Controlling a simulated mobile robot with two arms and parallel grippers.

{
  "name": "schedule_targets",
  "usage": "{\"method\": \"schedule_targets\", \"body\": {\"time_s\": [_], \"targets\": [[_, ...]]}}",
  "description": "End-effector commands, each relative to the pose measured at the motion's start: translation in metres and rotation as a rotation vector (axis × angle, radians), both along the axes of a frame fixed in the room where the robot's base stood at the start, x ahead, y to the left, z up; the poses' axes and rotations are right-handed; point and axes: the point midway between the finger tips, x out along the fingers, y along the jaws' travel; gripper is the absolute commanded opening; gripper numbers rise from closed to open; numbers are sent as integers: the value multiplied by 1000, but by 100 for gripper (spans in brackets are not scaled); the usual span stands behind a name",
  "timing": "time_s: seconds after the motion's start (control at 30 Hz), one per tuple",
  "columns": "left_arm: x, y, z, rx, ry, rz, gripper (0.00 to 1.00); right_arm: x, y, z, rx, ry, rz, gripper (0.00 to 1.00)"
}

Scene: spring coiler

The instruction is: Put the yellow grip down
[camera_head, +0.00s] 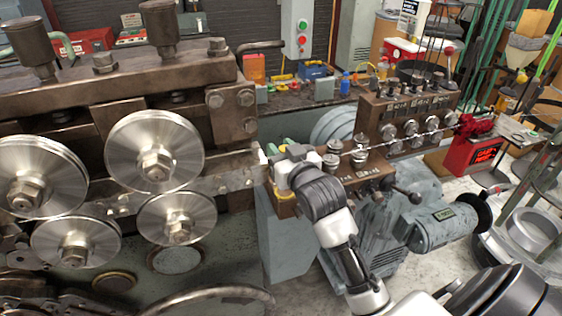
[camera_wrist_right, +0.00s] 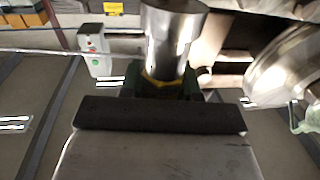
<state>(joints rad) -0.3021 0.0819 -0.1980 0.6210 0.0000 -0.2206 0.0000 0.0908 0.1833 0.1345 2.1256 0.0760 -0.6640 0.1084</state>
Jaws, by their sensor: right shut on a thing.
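My right gripper (camera_head: 281,163) is at the end of the bench, beside the row of small rollers, with its arm coming from the lower right. Its dark palm and green-edged fingers (camera_wrist_right: 160,86) show in the right wrist view. A thin strip of the yellow grip (camera_wrist_right: 158,81) shows between the fingers, which are shut on it. A shiny metal cylinder (camera_wrist_right: 172,28) stands directly beyond it; I cannot tell whether they touch. In the head view my gripper hides most of the grip, and small yellow patches show around it. My left gripper is not in view.
Large steel rollers (camera_head: 154,151) fill the left. A roller straightener (camera_head: 408,118) stands right of my gripper, with a grey motor (camera_head: 440,228) below. The back bench holds an orange container (camera_head: 254,68), a blue box (camera_head: 314,70) and small bottles. A control box (camera_head: 297,30) stands behind.

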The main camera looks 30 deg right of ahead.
Motion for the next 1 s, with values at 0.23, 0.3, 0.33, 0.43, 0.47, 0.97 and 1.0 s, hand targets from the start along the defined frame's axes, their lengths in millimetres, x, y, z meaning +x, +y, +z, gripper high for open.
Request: {"method": "schedule_targets", "body": {"time_s": [0.23, 0.3, 0.33, 0.43, 0.47, 0.97, 1.0], "targets": [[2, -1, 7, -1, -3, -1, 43, 0, 1, -32, -1, 3, -1, 0], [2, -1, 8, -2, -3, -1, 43, 0, 1, -38, -1, 1, -1, 0], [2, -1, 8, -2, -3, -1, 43, 0, 1, -40, -1, 1, -1, 0], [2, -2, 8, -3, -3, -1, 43, 0, 1, -40, -1, -2, -1, 0], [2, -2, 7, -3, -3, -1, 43, 0, 1, -40, -1, -3, -1, 0], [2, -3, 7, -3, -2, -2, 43, 0, 1, -42, -1, 0, -1, 57], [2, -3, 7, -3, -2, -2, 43, 0, 1, -42, -1, 0, -1, 57]]}}
